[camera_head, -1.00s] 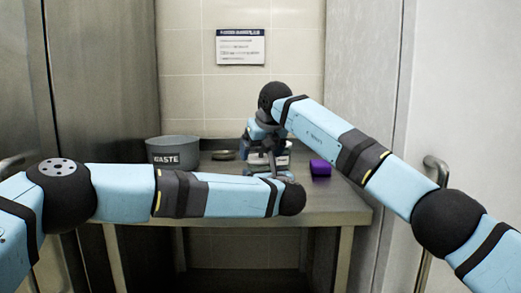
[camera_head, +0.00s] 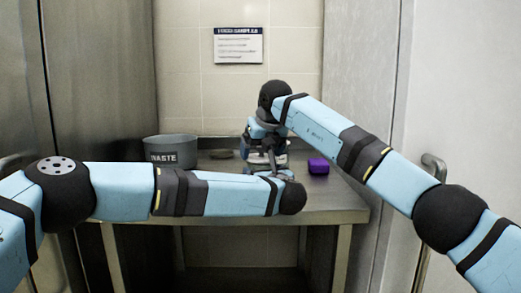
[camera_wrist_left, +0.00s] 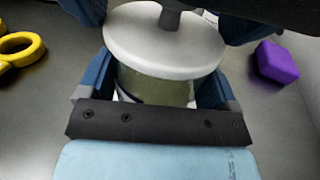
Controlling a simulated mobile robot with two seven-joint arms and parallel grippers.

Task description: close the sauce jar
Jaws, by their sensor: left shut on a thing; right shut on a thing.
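The sauce jar shows in the left wrist view as a greenish body (camera_wrist_left: 155,86) with a round pale lid (camera_wrist_left: 150,55) directly over it. The lid has a grey knob (camera_wrist_left: 170,17) on top. My left gripper (camera_wrist_left: 153,92) is shut on the jar body, one blue finger on each side. My right gripper (camera_head: 266,130) is above the jar in the head view, pointing down, shut on the lid's knob; its fingertips are mostly hidden. I cannot tell whether the lid is fully seated on the rim. In the head view my arms largely hide the jar.
A grey bin marked WASTE (camera_head: 172,150) stands at the left on the metal table (camera_head: 335,202). A purple block (camera_head: 318,166) lies to the right of the jar. A low dark round thing (camera_head: 222,154) is behind. A yellow ring-shaped thing (camera_wrist_left: 22,46) lies left in the wrist view.

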